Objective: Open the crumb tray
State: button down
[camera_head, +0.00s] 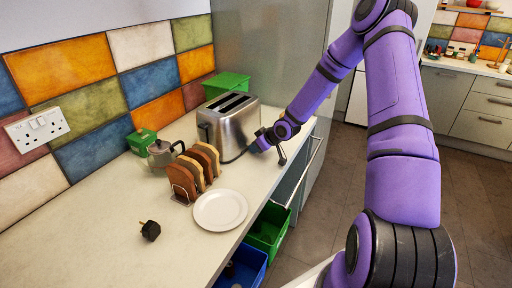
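A silver toaster (232,128) with two dark slots on top stands on the pale worktop, near the tall grey panel. Its crumb tray cannot be made out; the low side of the toaster towards my arm is partly hidden. My purple arm reaches in from the right. My gripper (259,142) is at the toaster's lower right side, very close to it. Whether it touches the toaster cannot be told. Its fingers are too small and dark here to show whether they are open or shut.
A toast rack (186,181) with several slices, a white plate (220,210), a moka pot (161,156) and a black plug (150,230) stand in front. Green boxes (228,84) sit behind. Below the worktop edge are a green crate (266,232) and a blue crate (246,268).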

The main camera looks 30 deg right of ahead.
jog(key=s+d, duration=0.1)
jog(key=s, duration=0.2)
jog(key=s+d, duration=0.2)
jog(key=s, duration=0.1)
jog(key=s+d, duration=0.2)
jog(key=s, duration=0.1)
jog(key=shift+s+d, duration=0.15)
jog(key=shift+s, duration=0.25)
jog(key=c, duration=1)
grip_release()
jog(key=shift+c, duration=0.2)
jog(key=shift+s+r, duration=0.1)
jog(key=v, duration=1)
jog(key=shift+s+d+r, duration=0.15)
jog(key=shift+r, duration=0.05)
